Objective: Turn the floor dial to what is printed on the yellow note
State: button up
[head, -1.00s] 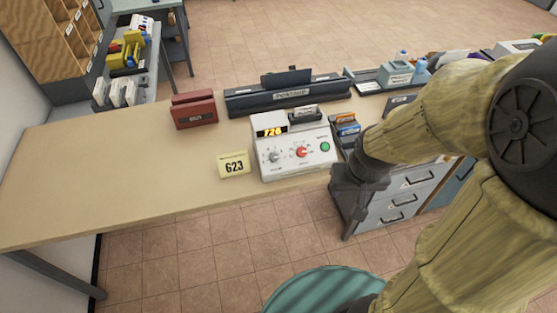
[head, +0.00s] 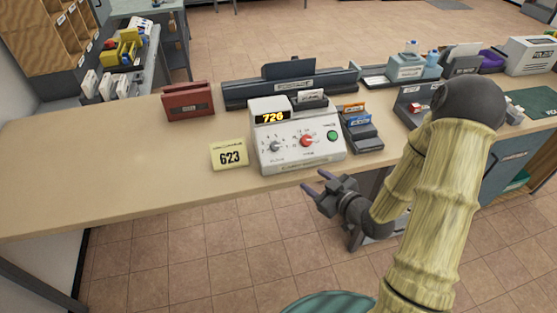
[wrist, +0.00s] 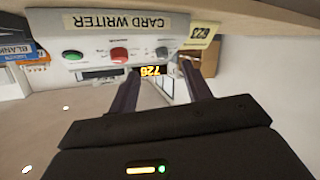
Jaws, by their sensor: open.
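The yellow note (head: 229,155) reads 623 and stands on the desk, left of the white card writer (head: 290,161). The card writer's lit display (head: 272,117) shows 726. Its panel has a grey dial (head: 275,147) at left, a red dial (head: 306,141) in the middle and a green button (head: 333,135) at right. The small dial labels are too blurred to tell which is the floor dial. My gripper (head: 315,187) is open and empty, in front of the desk's front edge, below the card writer. The wrist view shows the panel upside down beyond my open fingers (wrist: 158,78).
A card holder (head: 361,134) with orange and blue cards stands close to the card writer's right. A red box (head: 188,101) and a long black rack (head: 290,90) stand behind. The desk top (head: 90,160) is clear at left.

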jog(key=shift+s+f+t+y+b, duration=0.15)
jog(key=shift+t+y+b, duration=0.2)
jog(key=shift+t+y, duration=0.2)
jog(key=shift+s+t+y+b, duration=0.15)
jog(key=shift+t+y+b, duration=0.25)
jog(key=shift+t, duration=0.25)
jog(key=shift+w+a, duration=0.1)
send_near(276, 146)
jog(key=x, duration=0.9)
jog(key=c, duration=1)
jog(key=shift+o, duration=0.2)
